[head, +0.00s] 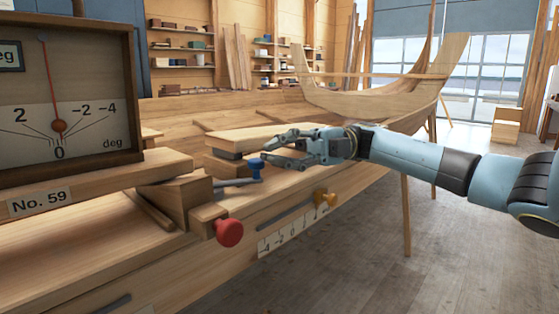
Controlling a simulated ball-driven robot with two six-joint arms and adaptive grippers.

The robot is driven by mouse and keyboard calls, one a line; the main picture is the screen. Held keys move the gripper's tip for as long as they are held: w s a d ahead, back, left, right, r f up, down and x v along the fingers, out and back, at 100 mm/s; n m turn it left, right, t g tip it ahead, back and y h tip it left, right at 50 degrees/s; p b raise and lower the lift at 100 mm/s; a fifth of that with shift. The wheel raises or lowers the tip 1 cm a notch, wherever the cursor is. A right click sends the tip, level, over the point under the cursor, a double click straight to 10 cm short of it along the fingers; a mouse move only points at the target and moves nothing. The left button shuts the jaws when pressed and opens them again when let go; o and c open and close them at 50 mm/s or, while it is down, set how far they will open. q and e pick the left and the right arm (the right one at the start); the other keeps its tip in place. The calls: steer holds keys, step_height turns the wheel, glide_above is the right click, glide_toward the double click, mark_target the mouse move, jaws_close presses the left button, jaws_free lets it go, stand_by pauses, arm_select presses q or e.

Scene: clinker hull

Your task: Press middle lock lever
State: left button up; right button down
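A lever with a blue knob (256,168) and a grey metal rod (232,182) sits on the wooden bench near the middle of the head view. A red knob (229,232) is on the bench's front, lower left of it. A yellow-orange knob (325,198) is on the front face to the right, above a number scale (291,231). Which one is the middle lock lever is not labelled. My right gripper (266,152) reaches in from the right, its fingertips just above the blue knob; contact is unclear. Its finger gap is hard to judge. My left gripper is out of view.
A dial box (68,95) marked in degrees stands at the left, above a "No. 59" plate (39,201). Stacked wooden boards (235,140) lie behind the blue knob. A boat hull frame (390,95) stands behind. The floor (400,270) at right is clear.

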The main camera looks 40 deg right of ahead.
step_height(320, 180, up, 8)
steer(key=shift+a+r, duration=0.15)
steer(key=shift+r, duration=0.1)
steer(key=shift+s+f, duration=0.1)
steer(key=shift+s, duration=0.05)
stand_by(0.5)
